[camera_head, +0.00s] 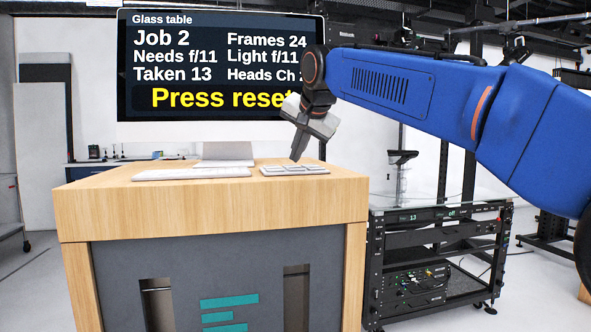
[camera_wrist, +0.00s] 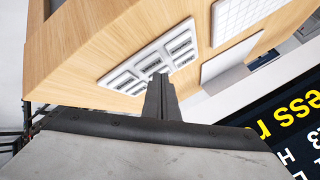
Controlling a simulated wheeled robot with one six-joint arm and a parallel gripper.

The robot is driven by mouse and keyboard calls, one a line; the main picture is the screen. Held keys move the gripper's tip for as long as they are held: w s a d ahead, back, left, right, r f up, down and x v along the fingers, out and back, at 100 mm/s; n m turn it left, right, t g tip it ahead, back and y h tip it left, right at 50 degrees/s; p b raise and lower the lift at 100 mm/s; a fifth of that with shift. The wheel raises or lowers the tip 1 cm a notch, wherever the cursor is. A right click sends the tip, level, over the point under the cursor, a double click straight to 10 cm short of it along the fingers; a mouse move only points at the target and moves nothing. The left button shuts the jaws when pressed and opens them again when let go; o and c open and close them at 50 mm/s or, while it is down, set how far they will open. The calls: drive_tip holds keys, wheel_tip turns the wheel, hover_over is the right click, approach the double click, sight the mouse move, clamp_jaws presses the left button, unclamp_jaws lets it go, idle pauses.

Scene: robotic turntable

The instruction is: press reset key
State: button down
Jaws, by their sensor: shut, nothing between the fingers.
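A small white keypad (camera_head: 296,170) with several keys lies on the right part of the wooden desk top. It also shows in the wrist view (camera_wrist: 123,77), where its keys carry dark labels too small to read. I cannot tell which one is the reset key. My gripper (camera_head: 295,159) is shut and empty, pointing down at the keypad. In the wrist view its fingertips (camera_wrist: 157,77) overlap the keypad's near keys. I cannot tell whether they touch a key. The screen (camera_head: 220,65) behind shows "Press reset", with "Taken 13" and "Frames 24".
A black equipment rack (camera_head: 430,262) with a glass top stands close to the desk's right side.

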sight(297, 169)
drive_tip(key=shift+f, duration=0.3)
drive_tip(key=shift+f, duration=0.4)
idle(0.8)
drive_tip(key=shift+r, duration=0.85)
drive_tip(key=shift+r, duration=2.45)
